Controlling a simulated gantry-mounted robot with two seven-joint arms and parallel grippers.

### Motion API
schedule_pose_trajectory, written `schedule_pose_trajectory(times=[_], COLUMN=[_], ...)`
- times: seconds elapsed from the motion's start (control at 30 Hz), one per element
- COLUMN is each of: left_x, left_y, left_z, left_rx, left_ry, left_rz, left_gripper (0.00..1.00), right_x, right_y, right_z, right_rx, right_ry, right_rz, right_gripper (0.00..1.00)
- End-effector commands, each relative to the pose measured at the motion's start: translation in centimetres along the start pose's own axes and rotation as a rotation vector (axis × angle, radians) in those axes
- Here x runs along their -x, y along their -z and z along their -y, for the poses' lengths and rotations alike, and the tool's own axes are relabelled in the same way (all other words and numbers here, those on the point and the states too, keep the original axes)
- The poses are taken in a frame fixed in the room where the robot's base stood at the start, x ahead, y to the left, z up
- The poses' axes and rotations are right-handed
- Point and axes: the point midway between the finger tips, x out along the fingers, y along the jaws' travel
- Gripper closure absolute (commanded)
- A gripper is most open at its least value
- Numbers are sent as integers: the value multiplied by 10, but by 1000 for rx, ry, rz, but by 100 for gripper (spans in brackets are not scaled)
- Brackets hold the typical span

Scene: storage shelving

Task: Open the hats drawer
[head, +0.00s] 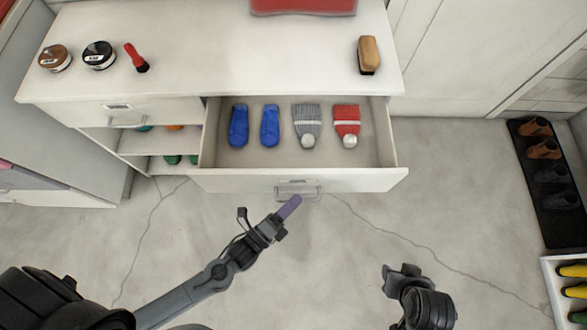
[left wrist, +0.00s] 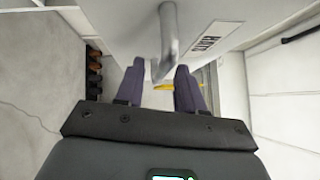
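The hats drawer (head: 250,182) is pulled out from the white cabinet in the head view. Two blue items (head: 254,126), a grey hat (head: 307,125) and a red hat (head: 346,124) lie inside. Its bar handle (head: 298,191) is on the front, and it also shows in the left wrist view (left wrist: 168,42) beside a dark-lettered label (left wrist: 215,40). My left gripper (head: 291,206) is at the handle. In the wrist view its two purple fingers (left wrist: 160,85) are apart, with the handle's end between them; contact is unclear. My right gripper (head: 402,270) is away from the drawer, its finger opening unclear.
The cabinet top (head: 210,50) holds two round tins, a red brush and a brown brush (head: 368,55). A closed drawer (head: 150,112) and open shelves are at left. A dark shoe mat (head: 548,190) and a white tray (head: 552,290) stand at right. The floor before the drawer is clear.

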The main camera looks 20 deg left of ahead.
Motion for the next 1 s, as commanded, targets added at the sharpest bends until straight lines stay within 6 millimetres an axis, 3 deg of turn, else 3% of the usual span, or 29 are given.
schedule_pose_trajectory(times=[0.6,1.0], left_x=[91,104], left_y=[0,0], left_z=[0,0], left_rx=[0,0], left_ry=[-2,0], left_rz=[-1,-1], left_gripper=[62,62], right_x=[5,6], right_y=[2,2], right_z=[1,2], right_rx=[-4,-8], right_ry=[3,7], right_rz=[-1,-1], right_gripper=[57,57])
